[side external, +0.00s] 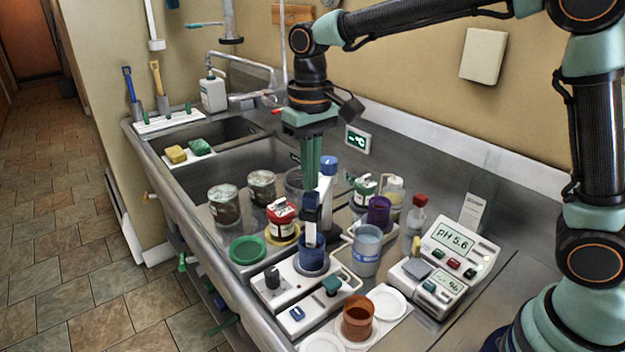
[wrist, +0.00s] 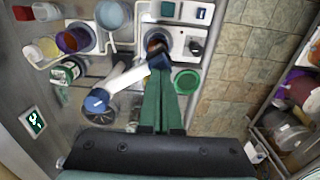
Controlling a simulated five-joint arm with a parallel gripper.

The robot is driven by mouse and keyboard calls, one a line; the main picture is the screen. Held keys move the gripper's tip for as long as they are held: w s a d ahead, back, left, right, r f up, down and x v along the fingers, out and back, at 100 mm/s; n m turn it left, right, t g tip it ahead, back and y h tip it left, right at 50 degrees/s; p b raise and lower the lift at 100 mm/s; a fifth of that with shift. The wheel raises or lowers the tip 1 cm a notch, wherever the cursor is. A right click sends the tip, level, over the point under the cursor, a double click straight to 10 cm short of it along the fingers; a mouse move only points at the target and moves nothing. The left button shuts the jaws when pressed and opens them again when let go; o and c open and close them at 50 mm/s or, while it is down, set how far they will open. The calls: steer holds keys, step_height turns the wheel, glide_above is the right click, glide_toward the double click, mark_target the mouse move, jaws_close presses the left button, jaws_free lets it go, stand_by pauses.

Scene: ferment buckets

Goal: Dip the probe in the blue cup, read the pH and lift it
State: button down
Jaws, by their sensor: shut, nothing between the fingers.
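The blue cup (side external: 313,255) stands on a white stirrer-like base in the side view. The probe (side external: 312,212), with a dark blue top, stands upright with its lower end in the cup. My gripper (side external: 309,186) has green fingers pointing down, shut and empty, just above the probe top. In the wrist view my gripper (wrist: 160,75) overlaps the probe top (wrist: 157,58), so any contact cannot be told. The pH meter (side external: 448,238) at the right shows "pH 5.6". The probe's tip is hidden inside the cup.
A tall white post with a blue cap (side external: 329,164) stands close behind the probe. A grey-blue cup (side external: 367,255), a purple cup (side external: 379,210) and a brown cup (side external: 357,320) stand nearby. A red-lidded jar (side external: 282,218) and green dish (side external: 248,250) are left. The sink lies behind.

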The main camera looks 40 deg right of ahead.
steer(key=shift+r, duration=2.2)
stand_by(5.8)
